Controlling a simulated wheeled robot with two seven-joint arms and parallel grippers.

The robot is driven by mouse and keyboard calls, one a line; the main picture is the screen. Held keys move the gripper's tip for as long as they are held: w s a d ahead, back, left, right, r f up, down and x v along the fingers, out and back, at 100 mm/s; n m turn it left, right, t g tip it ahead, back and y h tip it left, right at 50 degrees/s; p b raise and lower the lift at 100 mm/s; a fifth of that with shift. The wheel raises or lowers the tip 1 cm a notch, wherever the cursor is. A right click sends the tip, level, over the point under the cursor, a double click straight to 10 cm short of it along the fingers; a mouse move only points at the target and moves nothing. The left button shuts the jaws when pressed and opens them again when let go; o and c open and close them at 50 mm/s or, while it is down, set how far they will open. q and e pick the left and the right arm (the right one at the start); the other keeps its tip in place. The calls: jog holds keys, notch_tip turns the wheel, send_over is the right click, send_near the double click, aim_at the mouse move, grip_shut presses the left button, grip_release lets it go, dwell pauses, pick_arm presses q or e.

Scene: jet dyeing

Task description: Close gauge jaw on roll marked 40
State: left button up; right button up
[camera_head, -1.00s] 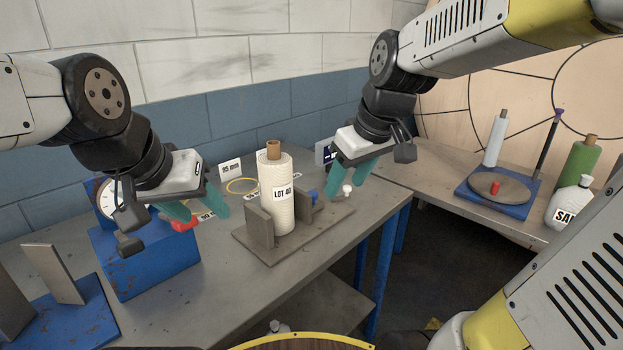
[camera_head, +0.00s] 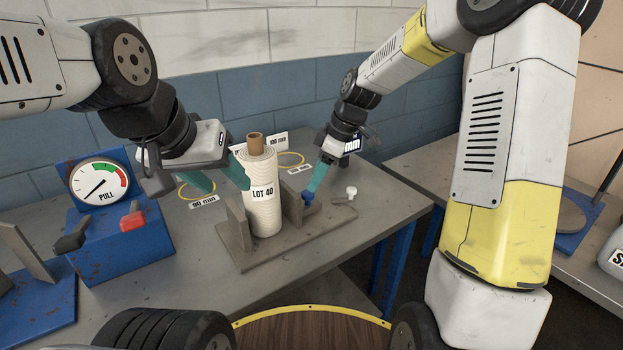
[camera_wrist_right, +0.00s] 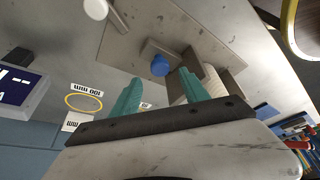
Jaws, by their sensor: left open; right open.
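The cream roll marked LOT 40 (camera_head: 262,205) stands upright on the grey gauge base (camera_head: 300,236), between a left jaw plate (camera_head: 236,224) and a right jaw (camera_head: 292,208). A blue knob (camera_head: 308,197) sits on the right jaw's side away from the roll. My right gripper (camera_head: 316,180) is open just above this knob; the right wrist view shows the blue knob (camera_wrist_right: 160,65) beyond and between the fingertips (camera_wrist_right: 152,84). I cannot tell whether the right jaw touches the roll. My left gripper (camera_head: 218,180) is open and empty behind and left of the roll.
A white knob (camera_head: 351,191) stands right of the right jaw. The front bench surface is clear.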

aim_at(308, 193)
jog(key=x, duration=0.5)
jog(key=shift+d, duration=0.1)
